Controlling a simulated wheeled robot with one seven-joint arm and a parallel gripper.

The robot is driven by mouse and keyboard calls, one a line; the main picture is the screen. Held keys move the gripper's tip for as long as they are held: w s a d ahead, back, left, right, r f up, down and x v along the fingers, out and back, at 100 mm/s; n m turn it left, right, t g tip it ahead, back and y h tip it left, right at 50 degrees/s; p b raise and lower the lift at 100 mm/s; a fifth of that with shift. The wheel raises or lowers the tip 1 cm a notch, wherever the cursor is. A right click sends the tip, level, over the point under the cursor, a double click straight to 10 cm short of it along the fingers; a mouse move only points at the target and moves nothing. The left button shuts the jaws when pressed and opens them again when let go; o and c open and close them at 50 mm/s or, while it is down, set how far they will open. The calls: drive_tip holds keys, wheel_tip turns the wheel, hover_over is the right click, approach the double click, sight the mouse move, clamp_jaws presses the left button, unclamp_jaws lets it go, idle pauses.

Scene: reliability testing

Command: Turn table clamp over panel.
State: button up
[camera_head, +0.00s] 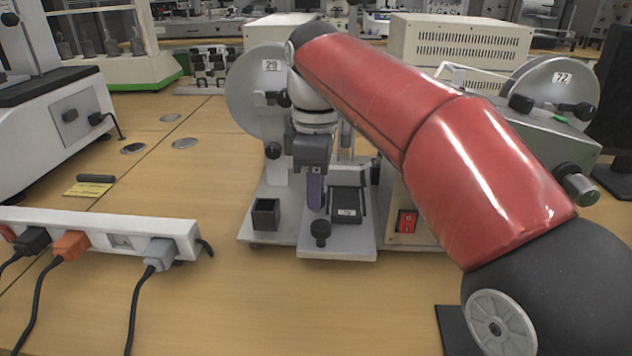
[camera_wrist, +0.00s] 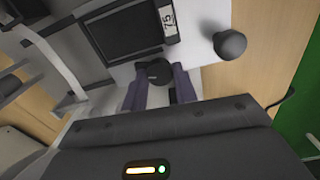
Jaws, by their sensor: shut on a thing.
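My gripper (camera_head: 315,198) points down with its purple fingers at the small metal table of the test machine, just left of the dark panel (camera_head: 346,200). In the wrist view my gripper (camera_wrist: 157,82) has its two fingers on either side of a small round dark knob (camera_wrist: 155,68), which looks like the table clamp, and is shut on it. This clamp knob lies beside the edge of the dark panel (camera_wrist: 118,32), not over it. In the head view the fingers hide the clamp.
A larger black knob (camera_head: 320,231) stands at the table's front edge, close to the gripper. A small black open box (camera_head: 265,214) is on the left. A red switch (camera_head: 407,221) is on the right. A power strip (camera_head: 105,231) lies front left.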

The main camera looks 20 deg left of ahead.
drive_tip(key=m, duration=0.3)
drive_tip(key=shift+m, duration=0.4)
drive_tip(key=m, duration=0.3)
drive_tip(key=shift+m, duration=0.3)
drive_tip(key=m, duration=0.3)
drive_tip(key=shift+m, duration=2.2)
drive_tip(key=o, duration=1)
drive_tip(key=shift+c, duration=0.2)
drive_tip(key=shift+r, duration=0.1)
